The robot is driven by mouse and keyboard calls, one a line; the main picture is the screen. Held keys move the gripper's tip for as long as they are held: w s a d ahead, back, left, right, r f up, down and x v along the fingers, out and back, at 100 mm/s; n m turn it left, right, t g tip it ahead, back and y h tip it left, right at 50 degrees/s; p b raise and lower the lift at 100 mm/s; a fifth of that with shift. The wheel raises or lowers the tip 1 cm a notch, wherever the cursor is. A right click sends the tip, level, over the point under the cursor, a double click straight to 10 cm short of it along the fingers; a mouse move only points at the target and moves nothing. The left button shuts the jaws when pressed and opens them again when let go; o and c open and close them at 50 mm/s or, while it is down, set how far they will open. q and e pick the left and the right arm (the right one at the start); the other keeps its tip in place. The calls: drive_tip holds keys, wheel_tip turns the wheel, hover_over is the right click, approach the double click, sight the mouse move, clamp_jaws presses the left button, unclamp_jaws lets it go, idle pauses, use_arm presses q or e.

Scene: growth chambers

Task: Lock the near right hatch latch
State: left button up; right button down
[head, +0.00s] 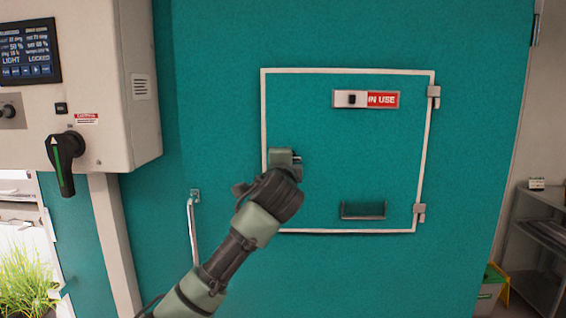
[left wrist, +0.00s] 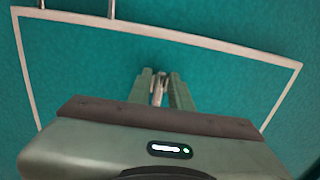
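The hatch (head: 345,140) is a teal panel with a white border in a teal wall, flush with it, hinges on its right edge. My left gripper (head: 290,160) is at the hatch's left side, and my wrist hides that part of the border. In the left wrist view, the two green fingers (left wrist: 160,88) stand on either side of a small metal latch piece (left wrist: 158,90) and appear closed on it. Only a sliver of metal shows beside the gripper in the head view, so the latch's angle cannot be told. My right gripper is not in view.
A sliding sign (head: 382,100) on the hatch reads IN USE. A small holder (head: 363,210) sits low on it. A control box with a black and green rotary handle (head: 62,160) is at left. A vertical metal handle (head: 193,230) is left of the hatch. Shelving (head: 545,235) stands at right.

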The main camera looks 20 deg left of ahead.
use_arm(q)
drive_tip(key=shift+o, duration=0.6)
drive_tip(key=b+v, duration=0.2)
drive_tip(key=v, duration=0.5)
drive_tip(key=shift+s+b, duration=0.35)
drive_tip(key=shift+s, duration=0.05)
drive_tip(key=shift+d, duration=0.1)
